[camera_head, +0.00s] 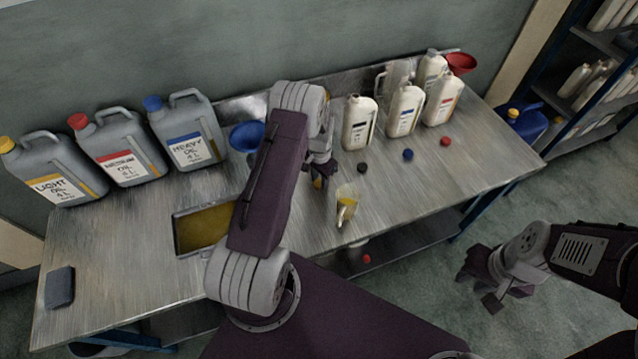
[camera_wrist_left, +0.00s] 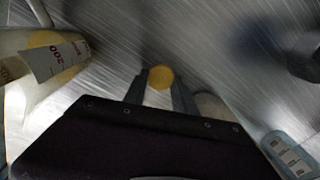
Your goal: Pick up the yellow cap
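The yellow cap (camera_wrist_left: 160,77) lies between the two fingertips of my left gripper (camera_wrist_left: 160,84) in the left wrist view. The fingers are apart, one on each side of it; I cannot tell whether they touch it. In the head view my left gripper (camera_head: 320,180) is low over the middle of the table, left of the measuring cup, and the cap is mostly hidden there. My right gripper (camera_head: 482,287) is open and empty, off the table's front edge at the right.
A measuring cup (camera_head: 346,204) stands close beside my left gripper, also in the wrist view (camera_wrist_left: 55,60). White bottles (camera_head: 358,124) stand behind with loose caps (camera_head: 408,155) in front. Grey canisters (camera_head: 188,132), a blue funnel (camera_head: 246,137) and an oil tray (camera_head: 180,240) are left.

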